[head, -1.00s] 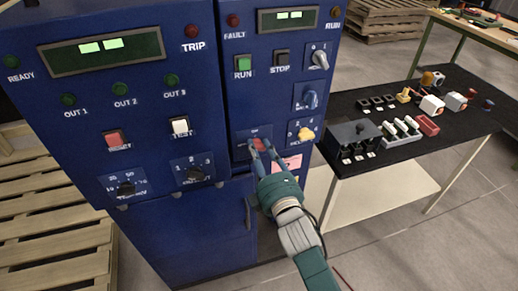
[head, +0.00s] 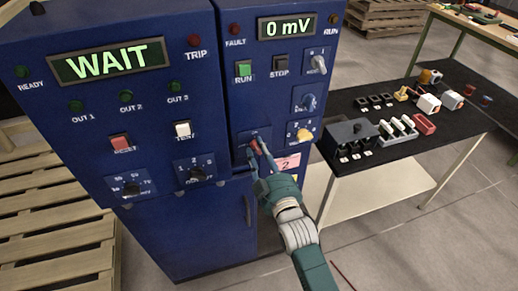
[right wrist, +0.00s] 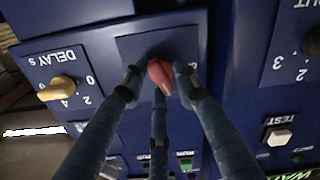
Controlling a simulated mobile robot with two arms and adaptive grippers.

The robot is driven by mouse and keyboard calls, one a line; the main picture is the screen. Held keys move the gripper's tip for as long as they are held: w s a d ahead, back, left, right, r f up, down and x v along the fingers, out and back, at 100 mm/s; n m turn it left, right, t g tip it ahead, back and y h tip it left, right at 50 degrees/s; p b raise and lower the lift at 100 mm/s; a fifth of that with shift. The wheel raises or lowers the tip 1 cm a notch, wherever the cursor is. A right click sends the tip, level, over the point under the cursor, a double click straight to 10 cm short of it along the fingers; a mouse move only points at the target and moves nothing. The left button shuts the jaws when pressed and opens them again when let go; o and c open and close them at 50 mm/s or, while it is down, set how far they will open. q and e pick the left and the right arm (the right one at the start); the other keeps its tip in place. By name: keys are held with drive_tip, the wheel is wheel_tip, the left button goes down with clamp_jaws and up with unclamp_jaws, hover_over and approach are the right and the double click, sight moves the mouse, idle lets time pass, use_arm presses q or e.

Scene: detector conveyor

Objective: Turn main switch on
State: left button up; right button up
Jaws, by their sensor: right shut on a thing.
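The main switch is a red rotary handle (head: 254,145) on a dark plate low on the right blue cabinet. My right gripper (head: 257,152) has its fingers around this handle and is shut on it. In the right wrist view, the red handle (right wrist: 160,74) sits between the fingertips (right wrist: 158,84), its lower end tilted a little to the right. My left gripper is not in view.
Green RUN (head: 243,69) and dark STOP (head: 280,65) buttons are above. A black-topped table (head: 440,140) with small parts stands at the right; pallets (head: 55,215) lie left.

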drive_tip(key=shift+w+d+r+m+p, duration=0.15)
drive_tip(key=shift+m+p, duration=0.1)
drive_tip(key=shift+m, duration=0.7)
drive_tip(key=shift+d+r+m+p, duration=0.1)
drive_tip(key=shift+r+m+p, duration=0.1)
drive_tip(key=shift+m, duration=0.75)
drive_tip(key=shift+f, duration=0.1)
drive_tip(key=o, duration=0.9)
drive_tip(key=shift+d+f, duration=0.1)
drive_tip(key=shift+f, duration=0.1)
drive_tip(key=shift+f, duration=0.1)
drive_tip(key=v, duration=1.2)
drive_tip(key=shift+a, duration=0.2)
